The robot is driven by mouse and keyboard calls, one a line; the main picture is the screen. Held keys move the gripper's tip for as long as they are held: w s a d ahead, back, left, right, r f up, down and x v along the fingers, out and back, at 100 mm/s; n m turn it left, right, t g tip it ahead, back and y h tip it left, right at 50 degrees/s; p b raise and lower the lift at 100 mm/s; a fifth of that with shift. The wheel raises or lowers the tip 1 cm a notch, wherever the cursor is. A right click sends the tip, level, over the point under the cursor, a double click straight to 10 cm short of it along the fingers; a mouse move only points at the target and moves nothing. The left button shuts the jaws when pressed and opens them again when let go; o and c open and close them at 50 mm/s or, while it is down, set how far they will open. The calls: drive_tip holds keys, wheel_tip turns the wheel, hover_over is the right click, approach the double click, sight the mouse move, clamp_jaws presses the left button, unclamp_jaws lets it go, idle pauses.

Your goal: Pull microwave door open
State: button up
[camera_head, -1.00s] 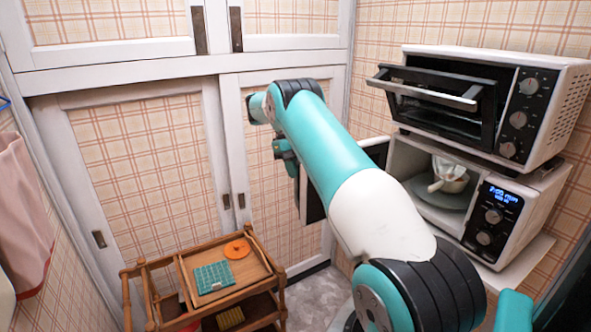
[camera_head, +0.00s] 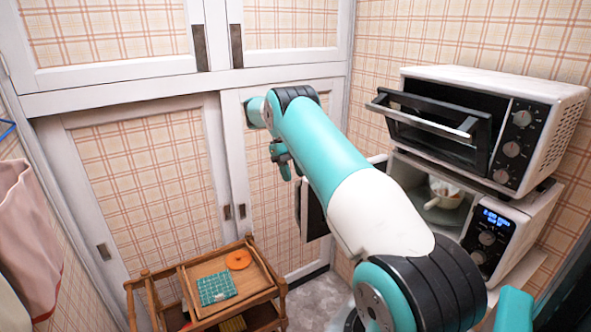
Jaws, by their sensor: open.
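The white microwave (camera_head: 520,228) is the lower appliance at the right, with a dark control panel and a lit blue display. Its front stands open, and a pale bowl (camera_head: 443,194) shows inside. The microwave door (camera_head: 313,211) is swung far out, seen as a dark panel with a white edge left of my arm; my arm hides its middle. My gripper (camera_head: 285,165) is near the door's outer left end, beyond my arm. It is open, with its fingertips small and partly hidden. I cannot tell whether it touches the door.
A toaster oven (camera_head: 541,125) sits on top of the microwave, its glass door tilted partly open with a bar handle. A wooden cart (camera_head: 262,300) with a tray stands at lower left. White-framed cabinets (camera_head: 130,68) line the back. A pink towel (camera_head: 27,235) hangs at left.

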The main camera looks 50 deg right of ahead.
drive_tip(key=shift+p+v, duration=0.95)
drive_tip(key=shift+v, duration=0.25)
